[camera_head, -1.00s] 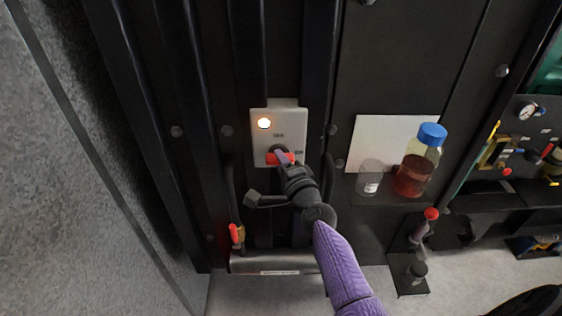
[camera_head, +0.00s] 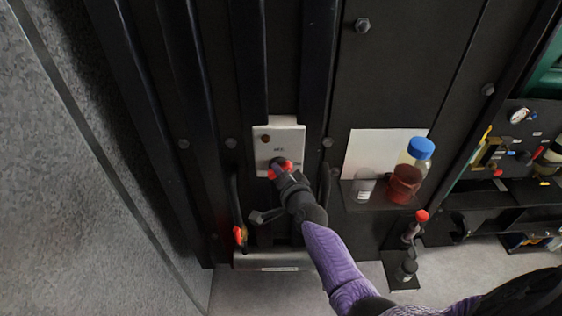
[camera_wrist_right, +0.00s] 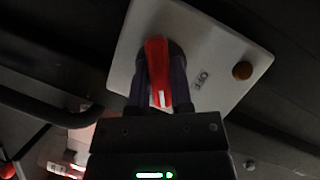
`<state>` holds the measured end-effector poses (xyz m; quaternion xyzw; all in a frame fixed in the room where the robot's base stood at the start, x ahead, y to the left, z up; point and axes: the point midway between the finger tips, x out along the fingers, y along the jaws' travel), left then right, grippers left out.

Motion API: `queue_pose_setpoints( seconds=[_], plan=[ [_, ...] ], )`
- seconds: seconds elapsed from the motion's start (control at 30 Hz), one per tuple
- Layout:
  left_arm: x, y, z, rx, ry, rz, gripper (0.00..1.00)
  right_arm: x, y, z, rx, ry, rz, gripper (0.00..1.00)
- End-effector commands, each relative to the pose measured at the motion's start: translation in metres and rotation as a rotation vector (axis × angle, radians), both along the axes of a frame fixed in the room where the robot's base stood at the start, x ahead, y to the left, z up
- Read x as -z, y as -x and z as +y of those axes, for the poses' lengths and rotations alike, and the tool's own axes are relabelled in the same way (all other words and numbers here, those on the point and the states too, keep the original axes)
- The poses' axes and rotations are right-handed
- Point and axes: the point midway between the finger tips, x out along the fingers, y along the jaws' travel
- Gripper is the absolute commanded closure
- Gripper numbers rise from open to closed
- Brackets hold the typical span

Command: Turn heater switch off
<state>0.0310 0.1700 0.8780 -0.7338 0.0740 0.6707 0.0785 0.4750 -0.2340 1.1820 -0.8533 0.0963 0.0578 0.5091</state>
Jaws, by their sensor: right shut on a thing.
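The heater switch is a red knob (camera_head: 281,168) on a pale grey panel (camera_head: 290,137) fixed to the dark cabinet. A round lamp (camera_head: 265,139) at the panel's upper left is dark. My right gripper (camera_head: 281,172) is shut on the red knob and covers part of it. In the right wrist view the gripper's fingers (camera_wrist_right: 160,85) lie on both sides of the red knob (camera_wrist_right: 157,72), which has a white mark near its end. The panel (camera_wrist_right: 215,60) there shows an "OFF" label and the unlit brownish lamp (camera_wrist_right: 242,70). My left gripper is not in view.
A small shelf to the right holds a blue-capped bottle of red liquid (camera_head: 405,180) and a clear cup (camera_head: 363,185). A red-topped lever (camera_head: 421,216) stands below them.

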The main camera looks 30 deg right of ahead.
Motion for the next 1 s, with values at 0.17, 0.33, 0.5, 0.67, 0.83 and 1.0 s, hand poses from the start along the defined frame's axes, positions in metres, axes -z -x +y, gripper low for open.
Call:
queue_pose_setpoints(
  seconds=[0.17,0.33,0.5,0.67,0.83,1.0],
  plan=[
    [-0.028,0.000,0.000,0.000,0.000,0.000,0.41,-0.006,0.000,0.001,-0.001,0.146,0.075,1.00],
    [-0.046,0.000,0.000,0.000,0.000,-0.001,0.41,-0.005,0.000,0.002,-0.002,0.291,0.145,1.00],
    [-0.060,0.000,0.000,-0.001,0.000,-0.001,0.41,-0.005,-0.001,0.003,-0.002,0.435,0.214,1.00],
    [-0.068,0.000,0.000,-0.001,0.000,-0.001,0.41,-0.003,-0.001,0.004,-0.002,0.566,0.278,1.00],
    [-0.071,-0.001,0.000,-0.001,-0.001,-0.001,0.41,-0.002,-0.001,0.004,-0.001,0.693,0.338,1.00],
    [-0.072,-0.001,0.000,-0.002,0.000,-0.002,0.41,-0.001,-0.002,0.004,-0.002,0.796,0.387,1.00]
  ],
)
